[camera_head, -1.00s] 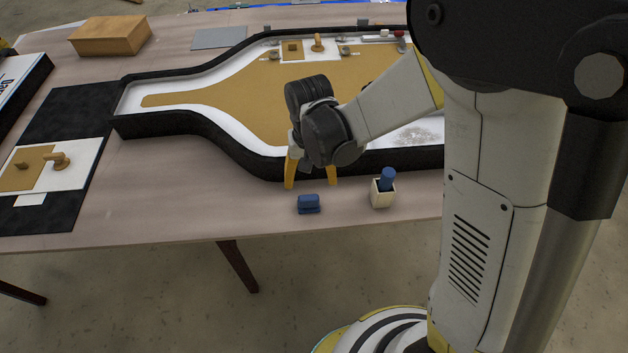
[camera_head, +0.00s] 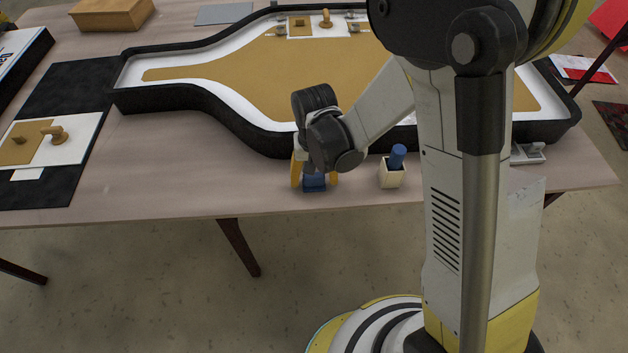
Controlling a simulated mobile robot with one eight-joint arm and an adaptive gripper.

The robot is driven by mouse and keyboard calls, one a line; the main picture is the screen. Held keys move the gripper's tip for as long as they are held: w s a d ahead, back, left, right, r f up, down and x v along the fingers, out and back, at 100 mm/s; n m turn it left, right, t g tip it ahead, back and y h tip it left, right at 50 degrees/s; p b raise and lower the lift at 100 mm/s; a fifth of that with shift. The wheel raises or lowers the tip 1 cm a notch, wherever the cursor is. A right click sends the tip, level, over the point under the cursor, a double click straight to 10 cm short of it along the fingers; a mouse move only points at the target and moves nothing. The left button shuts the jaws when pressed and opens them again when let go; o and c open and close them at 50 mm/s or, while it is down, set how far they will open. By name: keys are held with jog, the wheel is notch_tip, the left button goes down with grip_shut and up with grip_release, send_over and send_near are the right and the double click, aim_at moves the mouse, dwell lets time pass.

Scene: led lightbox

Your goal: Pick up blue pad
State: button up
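The blue pad (camera_head: 314,183) lies on the table near its front edge. My gripper (camera_head: 315,182) is lowered over it, with one yellow finger on the left of the pad and the other on its right. The fingers stand apart, and a small gap seems to show on each side of the pad. The top of the pad is partly hidden by the gripper's dark body.
A small cream box (camera_head: 392,178) with a blue cylinder (camera_head: 397,156) in it stands close to the right of my gripper. A large bottle-shaped tray with a black rim (camera_head: 165,99) lies behind.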

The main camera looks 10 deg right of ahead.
aim_at(317, 176)
jog(key=c, duration=1)
jog(key=shift+o, duration=0.2)
jog(key=shift+r+p, duration=0.3)
jog(key=shift+r, duration=0.2)
jog(key=r, duration=0.1)
jog(key=r+p, duration=0.2)
jog(key=r, duration=0.1)
jog(key=shift+s+d, duration=0.25)
jog(key=shift+d, duration=0.05)
jog(key=s+d+r+p, duration=0.3)
jog(key=s+d+r, duration=0.3)
jog(key=s+d, duration=0.1)
jog(key=shift+d+p, duration=0.3)
jog(key=shift+d, duration=0.4)
jog(key=shift+o, duration=0.8)
